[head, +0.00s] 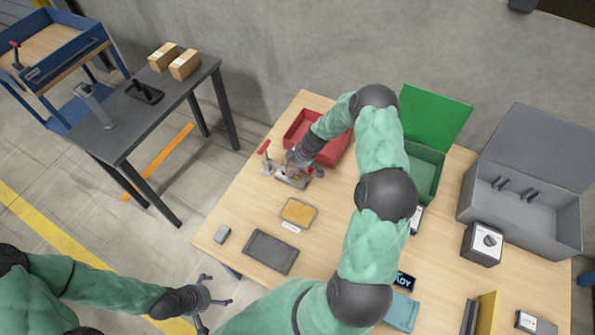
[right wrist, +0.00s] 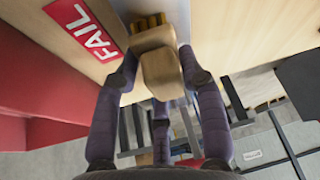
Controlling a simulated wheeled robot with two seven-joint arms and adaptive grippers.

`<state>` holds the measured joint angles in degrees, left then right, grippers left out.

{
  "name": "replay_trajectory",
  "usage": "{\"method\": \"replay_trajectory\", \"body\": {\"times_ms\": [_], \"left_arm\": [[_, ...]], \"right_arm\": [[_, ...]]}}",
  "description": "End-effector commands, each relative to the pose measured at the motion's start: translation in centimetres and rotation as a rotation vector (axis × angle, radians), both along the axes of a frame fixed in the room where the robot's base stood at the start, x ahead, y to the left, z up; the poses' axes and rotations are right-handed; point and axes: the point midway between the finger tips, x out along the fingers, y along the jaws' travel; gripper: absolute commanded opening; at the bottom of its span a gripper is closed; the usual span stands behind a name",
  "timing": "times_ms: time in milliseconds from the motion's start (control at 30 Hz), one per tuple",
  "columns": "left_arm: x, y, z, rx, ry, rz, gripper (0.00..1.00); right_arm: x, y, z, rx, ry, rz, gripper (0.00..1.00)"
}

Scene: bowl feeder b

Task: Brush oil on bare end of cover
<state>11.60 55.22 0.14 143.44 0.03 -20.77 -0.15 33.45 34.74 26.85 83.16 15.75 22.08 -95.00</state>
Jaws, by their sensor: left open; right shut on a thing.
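My right gripper (head: 298,166) is over a small metal clamp fixture (head: 282,176) with red handles, in front of the red bin. In the right wrist view its fingers are shut on a tan, blocky object (right wrist: 160,68), which looks like the handle of the brush. Small yellow pieces (right wrist: 148,22) show beyond it; I cannot tell whether they are bristles or part of the fixture. The cover and its bare end cannot be made out. A shallow dish (head: 299,212) with an amber filling stands in front of the fixture. My left gripper (head: 212,300) is open and empty, off the table.
The red bin (head: 340,150), marked FAIL (right wrist: 90,30) in the right wrist view, is behind the fixture. A green lidded box (head: 424,172) and a grey open box (head: 530,208) stand to the right.

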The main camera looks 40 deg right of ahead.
Motion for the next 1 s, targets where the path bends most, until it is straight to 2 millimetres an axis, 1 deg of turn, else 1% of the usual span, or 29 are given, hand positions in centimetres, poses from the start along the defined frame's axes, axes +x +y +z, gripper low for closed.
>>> {"method": "replay_trajectory", "body": {"times_ms": [33,367,700,1000], "left_arm": [[0.0,0.0,-0.1,0.0,0.0,0.0,1.0],[0.0,0.0,-1.2,0.0,0.0,0.0,1.0],[0.0,0.0,-2.5,0.0,0.0,0.0,1.0],[0.0,0.0,-3.0,0.0,0.0,0.0,1.0]], "right_arm": [[0.3,0.4,0.1,0.002,-0.002,0.004,0.0],[0.1,0.3,-0.2,0.003,-0.001,0.004,0.0],[-2.5,-0.8,-0.3,0.006,0.006,0.005,0.0],[-3.4,-1.4,-0.1,0.005,0.005,0.005,0.0]]}}
